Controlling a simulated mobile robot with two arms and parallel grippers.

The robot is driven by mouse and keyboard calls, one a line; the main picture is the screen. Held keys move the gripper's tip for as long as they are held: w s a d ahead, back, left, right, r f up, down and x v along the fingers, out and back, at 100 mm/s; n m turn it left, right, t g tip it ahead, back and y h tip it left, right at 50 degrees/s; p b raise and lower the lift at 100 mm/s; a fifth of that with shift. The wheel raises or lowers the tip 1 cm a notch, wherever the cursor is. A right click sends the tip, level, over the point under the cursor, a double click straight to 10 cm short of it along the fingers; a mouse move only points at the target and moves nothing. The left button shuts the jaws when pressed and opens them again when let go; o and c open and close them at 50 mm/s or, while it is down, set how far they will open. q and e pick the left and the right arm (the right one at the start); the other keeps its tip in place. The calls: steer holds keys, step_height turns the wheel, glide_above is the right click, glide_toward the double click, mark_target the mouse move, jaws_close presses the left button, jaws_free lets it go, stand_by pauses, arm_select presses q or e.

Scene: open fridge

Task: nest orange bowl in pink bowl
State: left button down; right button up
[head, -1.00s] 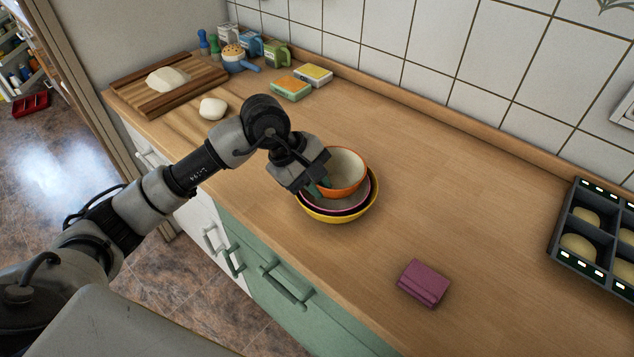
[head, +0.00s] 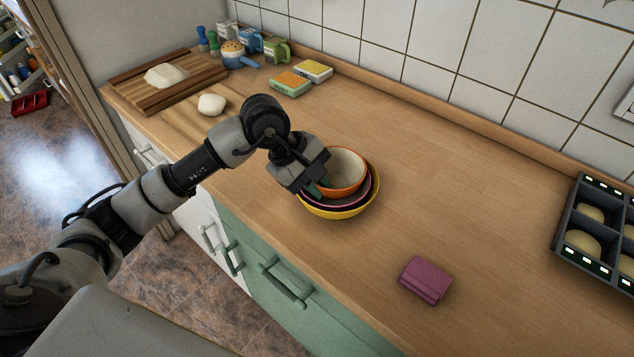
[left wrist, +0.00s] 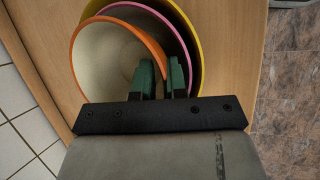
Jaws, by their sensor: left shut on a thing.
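The orange bowl (head: 346,169) is cream inside with an orange rim. It sits within the pink bowl (head: 364,195), which stands inside the yellow bowl (head: 340,213) on the counter. My left gripper (head: 318,187) is shut on the near-left rim of the orange bowl. In the left wrist view its green fingers (left wrist: 163,80) straddle the orange rim, and the orange bowl (left wrist: 104,62) lies off-centre over the pink rim (left wrist: 160,19). Whether the orange bowl rests on the pink bowl's bottom is hidden. My right gripper is not in view.
A purple folded cloth (head: 426,280) lies on the counter front. A dark tray (head: 570,222) with dough balls stands at right. A dough ball (head: 212,104), cutting board (head: 140,92) and small boxes (head: 290,84) are at the back left.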

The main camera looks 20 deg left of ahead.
arm_select(q)
steer(key=shift+b, duration=0.35)
stand_by(0.6)
steer(key=c, duration=1.1)
jaws_free()
steer(key=shift+r, duration=0.1)
steer(key=shift+r+p, duration=1.8)
steer(key=shift+r, duration=2.15)
